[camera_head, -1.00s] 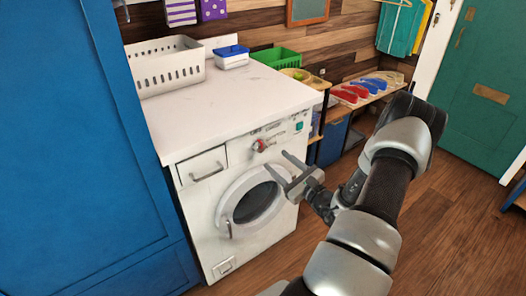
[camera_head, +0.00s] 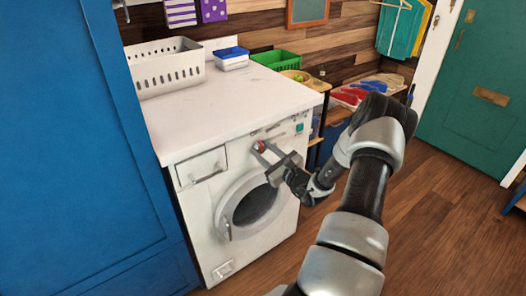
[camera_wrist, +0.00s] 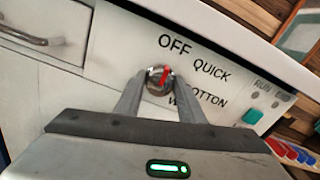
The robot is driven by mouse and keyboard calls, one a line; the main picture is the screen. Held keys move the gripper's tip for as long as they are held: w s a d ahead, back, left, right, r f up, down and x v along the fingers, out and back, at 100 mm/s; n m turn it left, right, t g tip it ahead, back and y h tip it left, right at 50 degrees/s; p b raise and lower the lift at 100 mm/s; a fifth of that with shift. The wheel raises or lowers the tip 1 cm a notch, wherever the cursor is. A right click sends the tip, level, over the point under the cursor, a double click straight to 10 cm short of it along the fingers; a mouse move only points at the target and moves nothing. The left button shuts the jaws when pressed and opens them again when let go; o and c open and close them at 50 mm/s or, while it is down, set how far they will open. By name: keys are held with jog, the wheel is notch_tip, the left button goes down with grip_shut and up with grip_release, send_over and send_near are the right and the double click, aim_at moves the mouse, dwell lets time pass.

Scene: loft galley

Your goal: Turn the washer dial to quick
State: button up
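The washer dial (camera_wrist: 160,79) is a small round silver knob with a red pointer, on the white washer's front panel. The pointer tilts slightly right of straight up, roughly toward the OFF label (camera_wrist: 174,44). The QUICK label (camera_wrist: 211,69) is to the dial's right. Lower labels are partly covered by a finger. In the head view the dial (camera_head: 260,146) shows as a red spot by the fingertips. My gripper (camera_wrist: 157,84) is open, its fingertips on either side of the dial; I cannot tell whether they touch it.
The washer (camera_head: 207,235) has a drawer (camera_head: 203,168) left of the dial and a round door (camera_head: 252,205) below my gripper. A white countertop (camera_head: 225,95) overhangs the panel. A teal button (camera_wrist: 252,116) is right of the dial. A blue cabinet (camera_head: 80,150) stands left.

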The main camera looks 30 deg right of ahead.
jog(key=c, duration=0.5)
jog(key=shift+c, duration=0.2)
jog(key=m+p, duration=0.2)
jog(key=m, duration=0.2)
jog(key=shift+d+m, duration=0.1)
jog(key=shift+m, duration=0.2)
jog(key=m+p, duration=0.2)
jog(key=m, duration=0.2)
jog(key=shift+f+m, duration=0.1)
jog(key=shift+m, duration=0.2)
jog(key=o, duration=1.1)
jog(key=shift+c, duration=0.2)
